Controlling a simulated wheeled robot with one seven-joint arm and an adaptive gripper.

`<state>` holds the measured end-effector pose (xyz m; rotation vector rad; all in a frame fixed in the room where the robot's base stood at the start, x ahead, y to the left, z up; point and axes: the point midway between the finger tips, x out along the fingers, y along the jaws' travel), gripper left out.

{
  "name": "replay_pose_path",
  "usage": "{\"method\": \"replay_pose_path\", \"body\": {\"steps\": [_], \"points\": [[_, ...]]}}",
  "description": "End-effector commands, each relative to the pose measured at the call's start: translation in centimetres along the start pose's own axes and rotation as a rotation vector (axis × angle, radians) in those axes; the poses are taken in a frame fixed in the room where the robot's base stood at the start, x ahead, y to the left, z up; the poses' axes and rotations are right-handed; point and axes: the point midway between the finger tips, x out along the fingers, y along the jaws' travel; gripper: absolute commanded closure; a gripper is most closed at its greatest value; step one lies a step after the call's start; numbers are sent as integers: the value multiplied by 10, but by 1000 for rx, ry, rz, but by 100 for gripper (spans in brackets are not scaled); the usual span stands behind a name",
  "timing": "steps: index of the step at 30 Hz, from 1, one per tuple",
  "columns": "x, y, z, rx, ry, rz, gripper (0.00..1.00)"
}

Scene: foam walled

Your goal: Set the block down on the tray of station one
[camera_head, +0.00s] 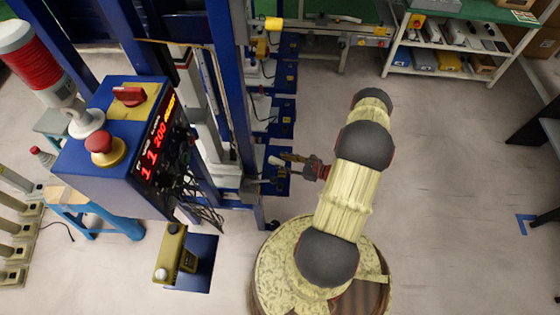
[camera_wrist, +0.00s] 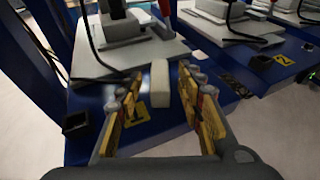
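A small off-white block (camera_wrist: 160,82) shows between the fingertips of my gripper (camera_wrist: 163,92) in the wrist view. The two yellow-and-grey fingers stand apart, with a visible gap on each side of the block. Below is the blue tray of station one (camera_wrist: 88,148), with a yellow "1" label and a grey plate at its far side. The block appears close to the plate's near edge; I cannot tell exactly what it rests on. In the head view my gripper (camera_head: 288,160) points left, with the whitish block (camera_head: 274,160) at its tips.
Station two (camera_wrist: 270,75), with a yellow "2" label, lies to the right in the wrist view. Blue frame posts (camera_head: 230,85) and a control box (camera_head: 125,145) with a red readout stand left of my arm. Open floor (camera_head: 450,190) lies to the right.

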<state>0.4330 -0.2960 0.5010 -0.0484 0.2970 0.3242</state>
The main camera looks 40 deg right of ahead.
Motion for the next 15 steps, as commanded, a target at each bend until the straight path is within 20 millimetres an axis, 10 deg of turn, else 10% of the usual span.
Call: {"method": "replay_pose_path", "body": {"steps": [15], "points": [[-92, 0, 1, 0, 0, -2, 63]]}}
